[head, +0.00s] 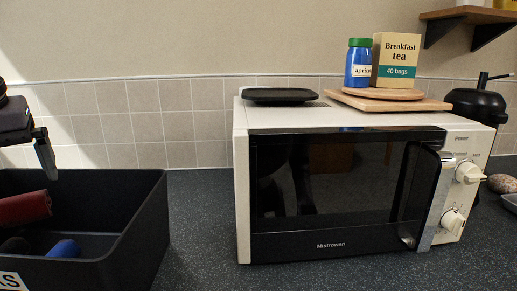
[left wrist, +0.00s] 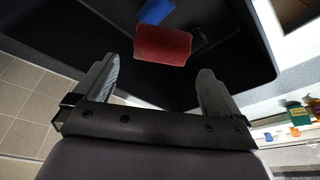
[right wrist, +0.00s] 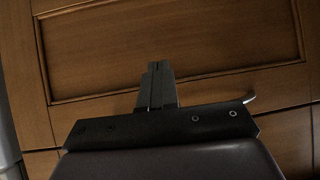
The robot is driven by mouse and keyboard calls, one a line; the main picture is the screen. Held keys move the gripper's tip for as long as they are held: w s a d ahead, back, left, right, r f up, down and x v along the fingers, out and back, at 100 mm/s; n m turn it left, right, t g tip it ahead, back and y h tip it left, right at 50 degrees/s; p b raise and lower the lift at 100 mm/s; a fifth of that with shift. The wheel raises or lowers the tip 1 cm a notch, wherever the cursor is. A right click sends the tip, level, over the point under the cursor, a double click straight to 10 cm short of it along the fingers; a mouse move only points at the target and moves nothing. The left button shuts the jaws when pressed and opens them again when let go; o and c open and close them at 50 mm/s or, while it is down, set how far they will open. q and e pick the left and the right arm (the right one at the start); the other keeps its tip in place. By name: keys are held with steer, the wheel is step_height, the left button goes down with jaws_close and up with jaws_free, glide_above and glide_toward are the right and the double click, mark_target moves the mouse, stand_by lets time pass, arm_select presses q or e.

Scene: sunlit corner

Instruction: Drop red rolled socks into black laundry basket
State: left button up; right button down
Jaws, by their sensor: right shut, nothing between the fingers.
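The red rolled socks (head: 25,207) are within the walls of the black laundry basket (head: 140,215) at the left of the head view. I cannot tell whether they rest on anything. In the left wrist view the red socks (left wrist: 163,44) show beyond the fingertips, clear of both. My left gripper (left wrist: 157,68) is open and empty above the basket; one finger shows in the head view, over the socks. My right gripper (right wrist: 158,66) is shut and empty, in front of a wooden cabinet panel; it is outside the head view.
Blue rolled socks (head: 64,249) and a dark item (head: 14,246) lie in the basket. A white microwave (head: 243,200) stands right of it on the dark counter (head: 195,215), with a board, jar and tea box on top. A narrow strip of counter between them is clear.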

arm_select(q)
steer(key=p+v, duration=0.4)
steer(key=v, duration=0.3)
arm_select(e)
steer(key=shift+s+d+r, duration=0.15)
steer(key=shift+d+r, duration=0.1)
steer(key=shift+r, duration=0.35)
steer(key=shift+s+d+r, duration=0.1)
steer(key=shift+d+r, duration=0.1)
steer(key=shift+r, duration=0.35)
